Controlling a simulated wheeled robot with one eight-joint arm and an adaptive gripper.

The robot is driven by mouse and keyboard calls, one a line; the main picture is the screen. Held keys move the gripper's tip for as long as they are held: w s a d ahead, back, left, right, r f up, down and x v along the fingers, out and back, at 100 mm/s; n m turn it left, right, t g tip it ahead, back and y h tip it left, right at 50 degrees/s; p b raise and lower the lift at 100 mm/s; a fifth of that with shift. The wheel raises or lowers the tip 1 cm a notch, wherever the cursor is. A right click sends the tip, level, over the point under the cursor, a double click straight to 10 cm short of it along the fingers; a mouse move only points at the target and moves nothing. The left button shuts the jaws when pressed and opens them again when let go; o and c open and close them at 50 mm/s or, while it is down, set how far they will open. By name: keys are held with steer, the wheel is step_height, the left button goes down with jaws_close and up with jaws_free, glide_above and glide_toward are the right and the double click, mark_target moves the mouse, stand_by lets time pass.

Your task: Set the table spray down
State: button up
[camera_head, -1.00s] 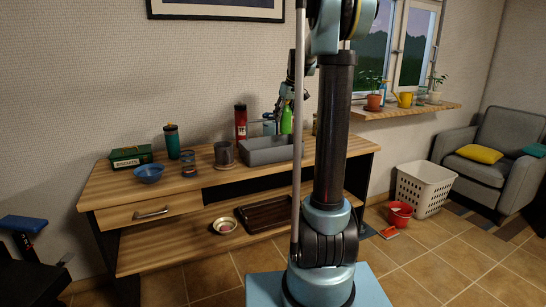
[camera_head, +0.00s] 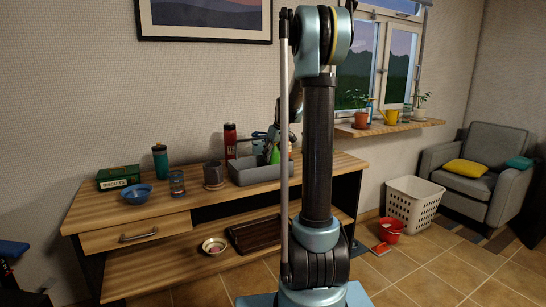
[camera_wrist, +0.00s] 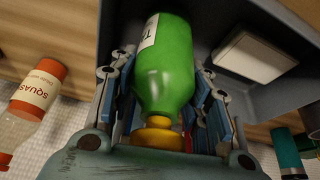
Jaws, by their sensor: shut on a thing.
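The table spray is a green bottle with a white label and a yellow neck, seen large in the wrist view (camera_wrist: 166,65). My gripper (camera_wrist: 165,125) is shut on it, with fingers on both sides. In the head view the green bottle (camera_head: 275,155) shows small at the grey bin (camera_head: 255,174) on the wooden table, partly hidden by my arm. The bin's grey wall also shows behind the bottle in the wrist view (camera_wrist: 225,22). I cannot tell whether the bottle touches the bin.
A white block (camera_wrist: 254,55) lies inside the bin. A squash bottle (camera_wrist: 36,98) with an orange cap stands beside it.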

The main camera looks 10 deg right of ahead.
steer(key=o, duration=1.3)
steer(key=shift+c, duration=0.2)
steer(key=v, duration=1.2)
steer(key=s+a+f+m+g+h, duration=0.1)
steer(key=s+f, duration=0.2)
steer(key=s, duration=0.9)
steer(key=s+a+f+m, duration=0.15)
steer(key=s+f, duration=0.25)
steer(key=s, duration=0.7)
steer(key=s+f+m+h, duration=0.1)
steer(key=s+f+m, duration=0.1)
steer(key=s+f, duration=1.3)
steer(key=s, duration=0.4)
steer(key=shift+m+g, duration=0.35)
steer(key=shift+g, duration=0.05)
steer(key=shift+d, duration=0.15)
